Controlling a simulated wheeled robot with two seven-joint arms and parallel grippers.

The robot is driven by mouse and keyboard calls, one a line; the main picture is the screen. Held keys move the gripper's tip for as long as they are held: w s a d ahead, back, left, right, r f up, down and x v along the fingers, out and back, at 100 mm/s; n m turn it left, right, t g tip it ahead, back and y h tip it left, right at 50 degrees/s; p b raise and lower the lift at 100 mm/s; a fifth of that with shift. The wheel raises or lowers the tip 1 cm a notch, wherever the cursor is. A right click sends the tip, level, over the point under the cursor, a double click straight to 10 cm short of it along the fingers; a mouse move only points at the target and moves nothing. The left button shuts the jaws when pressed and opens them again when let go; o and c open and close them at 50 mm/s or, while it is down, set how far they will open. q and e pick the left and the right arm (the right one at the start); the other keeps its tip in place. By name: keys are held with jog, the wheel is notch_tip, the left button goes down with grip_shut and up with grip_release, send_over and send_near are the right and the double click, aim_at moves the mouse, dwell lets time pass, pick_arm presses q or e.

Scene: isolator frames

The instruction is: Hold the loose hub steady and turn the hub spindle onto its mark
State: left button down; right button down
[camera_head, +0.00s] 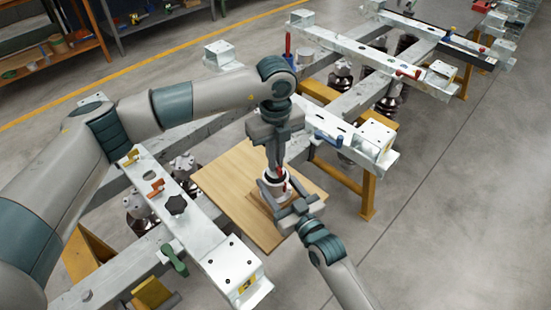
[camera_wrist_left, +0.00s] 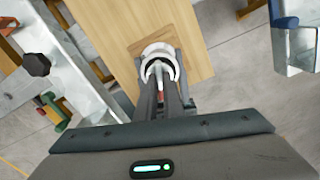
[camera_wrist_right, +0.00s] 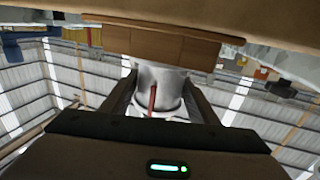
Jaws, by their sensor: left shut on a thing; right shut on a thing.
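The loose hub (camera_head: 268,187), a white and metallic cylinder, stands on a wooden block on the plywood board (camera_head: 228,197). My left gripper (camera_head: 277,164) reaches down from above and is shut on the hub spindle. In the left wrist view the grey spindle (camera_wrist_left: 158,71) sits between its fingers, inside the hub's white ring (camera_wrist_left: 158,49). My right gripper (camera_head: 284,198) is shut around the hub body from the near side. The right wrist view shows the hub (camera_wrist_right: 160,82) between both fingers, with a red strip (camera_wrist_right: 152,99) along it.
A steel frame rail (camera_head: 180,214) with a green-handled clamp (camera_head: 174,260) runs left of the board. Another rail with a white end block (camera_head: 376,138) and yellow leg (camera_head: 368,194) stands to the right. Open floor lies at the lower right.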

pick_arm(q)
jog(key=shift+n, duration=1.7)
jog(key=c, duration=1.9)
grip_release()
jog(key=shift+o, duration=0.2)
notch_tip(320, 180, up, 12)
